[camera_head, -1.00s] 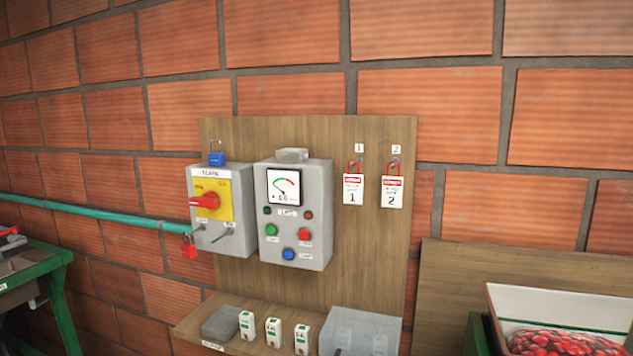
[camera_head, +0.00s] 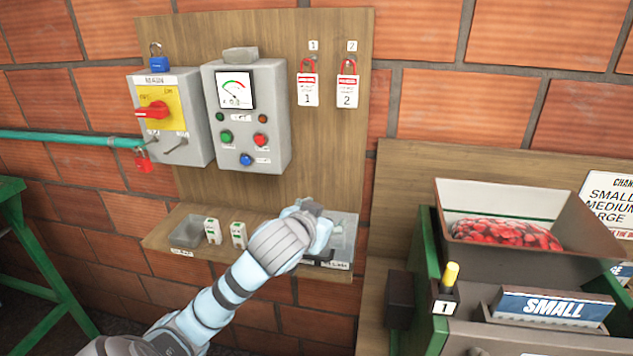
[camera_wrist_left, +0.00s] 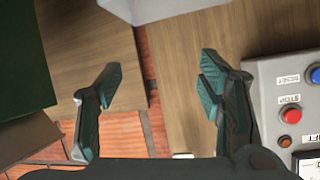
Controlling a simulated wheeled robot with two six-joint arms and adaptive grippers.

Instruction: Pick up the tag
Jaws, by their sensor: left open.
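Two white tags with red headers hang on red padlocks on the wooden board (camera_head: 262,30): the tag marked 1 (camera_head: 308,91) and, to its right, the tag marked 2 (camera_head: 347,92). My left gripper (camera_head: 318,224) is in front of the shelf under the board, below both tags and apart from them. In the left wrist view my left gripper (camera_wrist_left: 155,98) has its fingers spread with nothing between them. No tag shows in that view. My right gripper is not in view.
A control box with gauge and buttons (camera_head: 246,120) and a box with a red switch (camera_head: 170,118) are left of the tags. The shelf holds small white-green items (camera_head: 213,230) and a clear box (camera_head: 345,232). A bin of red fruit (camera_head: 505,232) stands right.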

